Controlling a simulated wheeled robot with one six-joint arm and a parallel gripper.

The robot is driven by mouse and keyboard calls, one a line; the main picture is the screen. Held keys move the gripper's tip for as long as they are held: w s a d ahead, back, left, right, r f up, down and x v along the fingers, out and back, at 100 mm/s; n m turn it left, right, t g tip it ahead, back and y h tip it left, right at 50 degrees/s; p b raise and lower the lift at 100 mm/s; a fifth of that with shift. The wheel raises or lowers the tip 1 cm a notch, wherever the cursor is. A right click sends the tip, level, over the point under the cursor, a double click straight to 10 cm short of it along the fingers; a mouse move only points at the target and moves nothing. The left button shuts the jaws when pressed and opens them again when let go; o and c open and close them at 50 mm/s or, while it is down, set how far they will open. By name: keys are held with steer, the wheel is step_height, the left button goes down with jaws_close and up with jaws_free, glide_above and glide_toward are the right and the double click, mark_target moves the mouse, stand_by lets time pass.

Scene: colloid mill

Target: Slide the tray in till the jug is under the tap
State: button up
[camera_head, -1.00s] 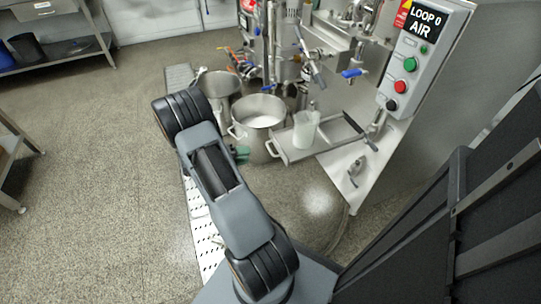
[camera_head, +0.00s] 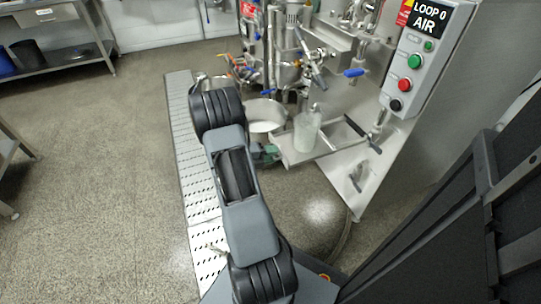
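The translucent jug (camera_head: 306,133) stands upright on the metal tray (camera_head: 297,158), which sticks out at the front of the mill. A steel tap with a lever (camera_head: 314,72) is on the machine above and behind the jug. I cannot tell from this angle how far the jug is from the point below it. My arm reaches forward left of the tray. A small green part (camera_head: 265,154), which appears to belong to my gripper, shows beside the tray's left end. The fingers are hidden behind my arm, and I cannot tell whether they touch the tray.
A steel pot (camera_head: 266,112) stands behind my arm, partly hidden. A blue-handled valve (camera_head: 356,72) and a control box (camera_head: 412,65) with green, red and black buttons are at the right. A perforated floor drain (camera_head: 195,180) runs along the left, with open floor beyond.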

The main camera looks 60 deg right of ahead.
jaws_close()
stand_by(0.3)
